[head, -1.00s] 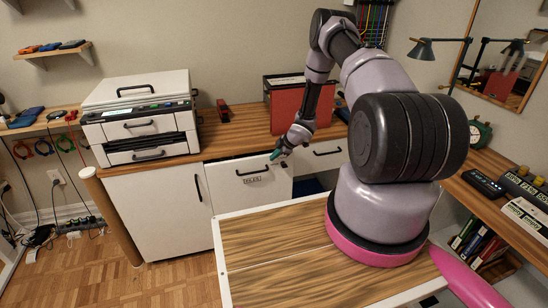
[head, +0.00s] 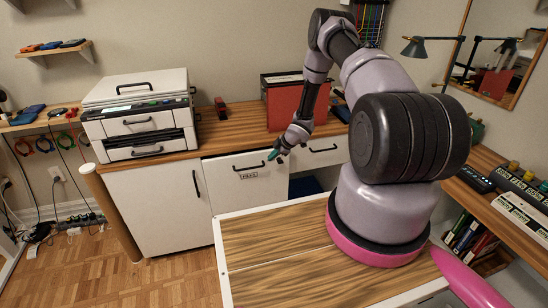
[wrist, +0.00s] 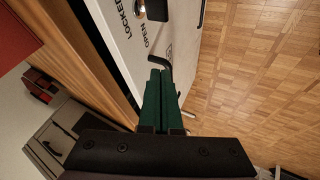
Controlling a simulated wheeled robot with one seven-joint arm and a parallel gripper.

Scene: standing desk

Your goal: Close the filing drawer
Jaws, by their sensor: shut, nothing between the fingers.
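The filing drawer (head: 235,190) is a white front with a black handle and a small label, below the wooden desk's front edge. It looks nearly level with the neighbouring fronts; I cannot tell whether a gap remains. My gripper (head: 274,155) has green fingers and is at the drawer's upper right, right of the handle. In the wrist view the fingers (wrist: 161,72) are shut together and empty, close to the face; contact is unclear.
A white printer (head: 140,128) and a red box file (head: 290,105) stand on the wooden desktop (head: 225,133). A white cabinet (head: 155,210) is left of the drawer and another small drawer (head: 322,152) right of it. Parquet floor (head: 90,265) is open at left.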

